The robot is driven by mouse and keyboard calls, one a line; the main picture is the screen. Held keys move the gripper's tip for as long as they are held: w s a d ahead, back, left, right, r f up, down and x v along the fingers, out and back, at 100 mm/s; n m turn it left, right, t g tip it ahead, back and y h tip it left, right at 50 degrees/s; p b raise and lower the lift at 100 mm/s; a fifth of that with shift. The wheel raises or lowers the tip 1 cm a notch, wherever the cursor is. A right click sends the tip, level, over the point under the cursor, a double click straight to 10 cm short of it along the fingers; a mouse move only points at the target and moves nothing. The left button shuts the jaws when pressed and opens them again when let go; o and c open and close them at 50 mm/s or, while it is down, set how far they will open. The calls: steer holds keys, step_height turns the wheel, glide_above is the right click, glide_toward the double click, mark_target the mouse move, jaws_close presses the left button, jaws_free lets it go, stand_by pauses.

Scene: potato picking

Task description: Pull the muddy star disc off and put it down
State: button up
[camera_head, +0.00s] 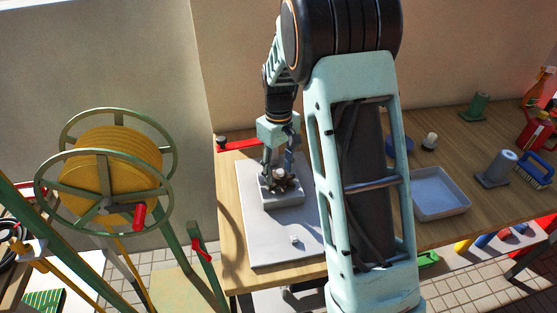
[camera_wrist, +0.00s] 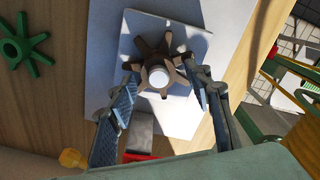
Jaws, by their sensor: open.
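The muddy star disc (camera_wrist: 149,54) is brown with several blunt arms and sits around a white post (camera_wrist: 158,76) in the wrist view. In the head view the disc (camera_head: 290,182) is small and dark, on a light grey block (camera_head: 283,199). My gripper (camera_wrist: 163,76) is open, with one finger on each side of the disc. The fingertips are close to the disc's arms; I cannot tell whether they touch. In the head view my gripper (camera_head: 279,168) points down over the block.
The block stands on a grey plate (camera_head: 262,236) on the wooden table. A green star (camera_wrist: 20,47) lies on bare wood in the wrist view. A grey tray (camera_head: 440,207) is right of my arm, near a blue brush (camera_head: 533,170). A yellow reel (camera_head: 115,160) stands at left.

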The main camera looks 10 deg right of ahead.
steer(key=shift+f, duration=0.1)
steer(key=c, duration=1.2)
steer(key=shift+r, duration=0.2)
steer(key=shift+r+p, duration=2)
steer(key=shift+r, duration=0.9)
steer(key=shift+r+p, duration=1)
steer(key=shift+r, duration=0.55)
